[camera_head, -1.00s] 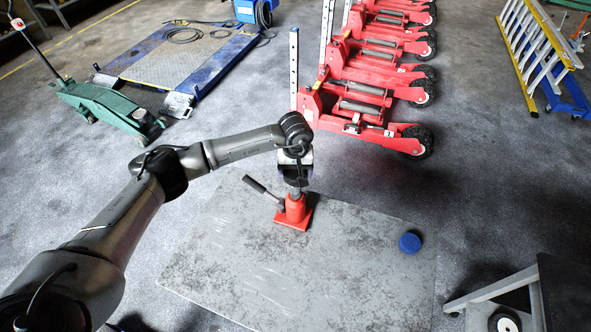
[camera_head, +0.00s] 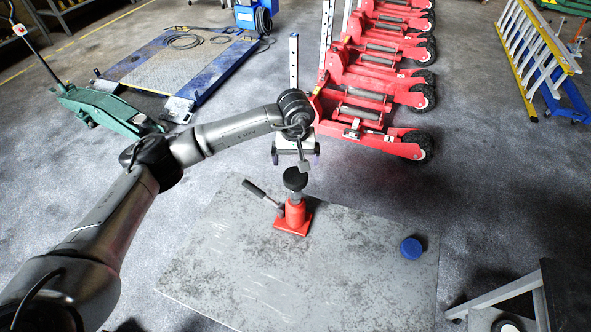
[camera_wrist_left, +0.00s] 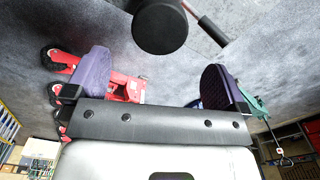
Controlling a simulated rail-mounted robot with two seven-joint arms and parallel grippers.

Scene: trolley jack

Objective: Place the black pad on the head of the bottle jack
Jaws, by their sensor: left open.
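The red bottle jack (camera_head: 295,213) stands upright on the grey metal plate, its handle sticking out to the upper left. The round black pad (camera_head: 295,179) sits on top of the jack's head and looks level. It also shows in the left wrist view (camera_wrist_left: 160,28) as a dark disc beyond the fingers. My left gripper (camera_head: 296,158) is open and empty, just behind and above the pad, apart from it. In the left wrist view its two purple-padded fingers (camera_wrist_left: 155,76) are spread wide with nothing between them. My right gripper is not in view.
A blue round cap (camera_head: 411,248) lies on the right of the grey plate (camera_head: 240,265). Red trolley jacks (camera_head: 375,130) stand in a row behind. A green jack (camera_head: 105,112) and blue lift platform (camera_head: 180,60) are at the left. A trolley frame (camera_head: 500,295) is at lower right.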

